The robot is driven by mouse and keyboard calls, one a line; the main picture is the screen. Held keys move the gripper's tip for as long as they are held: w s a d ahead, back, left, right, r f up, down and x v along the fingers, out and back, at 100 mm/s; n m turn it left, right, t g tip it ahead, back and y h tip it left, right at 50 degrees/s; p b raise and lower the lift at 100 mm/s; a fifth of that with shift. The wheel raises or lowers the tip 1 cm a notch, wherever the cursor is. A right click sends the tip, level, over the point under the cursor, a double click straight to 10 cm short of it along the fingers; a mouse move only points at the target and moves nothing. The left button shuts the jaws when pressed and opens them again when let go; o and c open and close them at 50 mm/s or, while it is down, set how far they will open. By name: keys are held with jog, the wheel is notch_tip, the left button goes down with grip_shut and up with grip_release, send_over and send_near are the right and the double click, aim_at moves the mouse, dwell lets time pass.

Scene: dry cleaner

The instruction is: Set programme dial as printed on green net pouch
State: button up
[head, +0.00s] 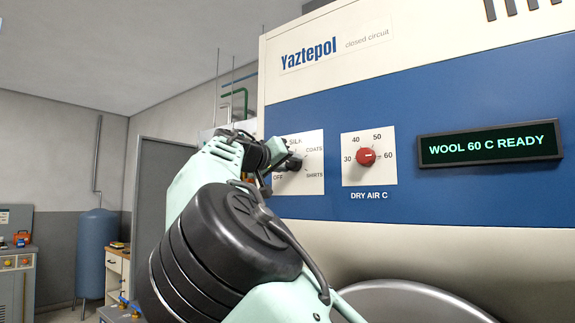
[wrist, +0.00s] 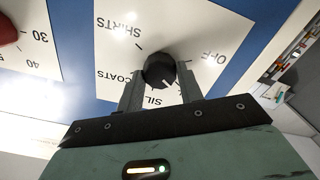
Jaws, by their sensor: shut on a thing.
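The black programme dial (head: 292,163) sits on a white label plate (head: 314,180) on the machine's blue band; in the wrist view the dial (wrist: 159,69) shows close up and upside down. SILK, COATS, SHIRTS and OFF can be read around it. Its white mark points between SILK and OFF, where a gripper finger hides the plate. My gripper (wrist: 160,88) is shut on the dial, one finger on each side; in the head view it (head: 284,158) is partly hidden by my arm. The display (head: 490,145) reads WOOL 60 C READY. I see no green net pouch.
The red DRY AIR C dial (head: 366,157) is right of the programme dial, its mark towards 60. A round metal door (head: 405,300) is below. A blue tank (head: 97,253) and a wooden cabinet (head: 117,275) stand at the far left.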

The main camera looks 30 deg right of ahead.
jog(key=o, duration=1)
jog(key=b+v, duration=0.3)
jog(key=v, duration=1.4)
jog(key=shift+s+a+b, duration=0.1)
jog(key=shift+a+b, duration=0.1)
jog(key=shift+b, duration=0.2)
